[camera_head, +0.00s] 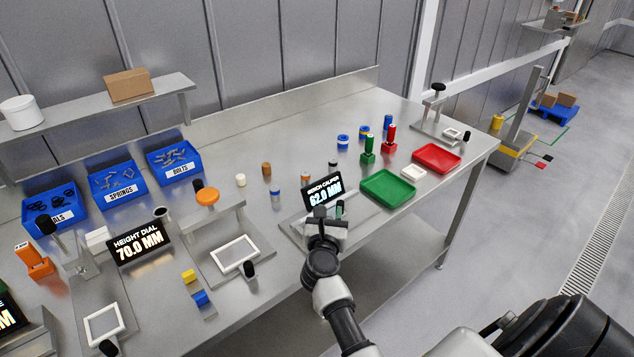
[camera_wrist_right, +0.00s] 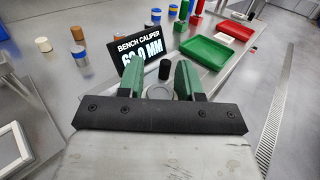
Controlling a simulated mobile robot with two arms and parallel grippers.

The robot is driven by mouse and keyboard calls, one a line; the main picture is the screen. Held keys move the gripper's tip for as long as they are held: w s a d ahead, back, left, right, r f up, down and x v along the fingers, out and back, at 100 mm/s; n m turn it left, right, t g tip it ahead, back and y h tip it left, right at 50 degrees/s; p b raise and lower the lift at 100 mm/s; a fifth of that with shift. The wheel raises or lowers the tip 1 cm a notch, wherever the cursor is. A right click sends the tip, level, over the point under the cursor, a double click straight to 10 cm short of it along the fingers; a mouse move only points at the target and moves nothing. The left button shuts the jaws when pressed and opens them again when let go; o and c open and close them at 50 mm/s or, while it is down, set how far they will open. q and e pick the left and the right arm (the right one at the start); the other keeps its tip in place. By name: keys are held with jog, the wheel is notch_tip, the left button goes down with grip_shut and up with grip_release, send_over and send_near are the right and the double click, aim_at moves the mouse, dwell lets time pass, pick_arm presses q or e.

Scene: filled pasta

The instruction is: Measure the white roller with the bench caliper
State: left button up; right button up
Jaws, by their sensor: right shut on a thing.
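The bench caliper's display (camera_head: 323,193) reads 62.0 MM and stands near the front edge of the bench; it also shows in the wrist view (camera_wrist_right: 143,52). My right gripper (camera_head: 328,222) is at the caliper, just in front of the display. Its green fingers (camera_wrist_right: 187,82) are shut on a pale grey round piece (camera_wrist_right: 185,93); I cannot tell if this is a roller or a caliper part. A black knob (camera_wrist_right: 165,69) is just beyond it. A cream-white roller (camera_head: 240,180) stands upright left of the caliper, apart from the gripper. My left gripper is not in view.
Brown (camera_head: 266,168), blue-silver (camera_head: 275,197) and orange (camera_head: 304,179) cylinders stand left of the caliper. A green tray (camera_head: 388,189) and a red tray (camera_head: 437,157) lie to the right. The height dial display (camera_head: 138,242) stands left, before blue bins (camera_head: 174,159).

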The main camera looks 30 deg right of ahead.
jog(key=w+d+r+m+g+h+p, duration=0.2)
jog(key=w+m+g+h, duration=0.1)
jog(key=w, duration=0.4)
jog(key=shift+w+f+b, duration=0.15)
jog(key=shift+f+b, duration=1.05)
jog(key=shift+f, duration=0.55)
jog(key=shift+w+f+b, duration=0.1)
jog(key=shift+f+b, duration=1.1)
jog(key=shift+f, duration=0.55)
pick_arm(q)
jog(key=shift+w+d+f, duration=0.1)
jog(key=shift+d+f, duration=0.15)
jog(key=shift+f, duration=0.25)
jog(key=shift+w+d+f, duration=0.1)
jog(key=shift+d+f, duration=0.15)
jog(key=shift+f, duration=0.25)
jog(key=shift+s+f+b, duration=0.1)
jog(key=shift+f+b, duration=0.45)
pick_arm(e)
jog(key=shift+f, duration=0.4)
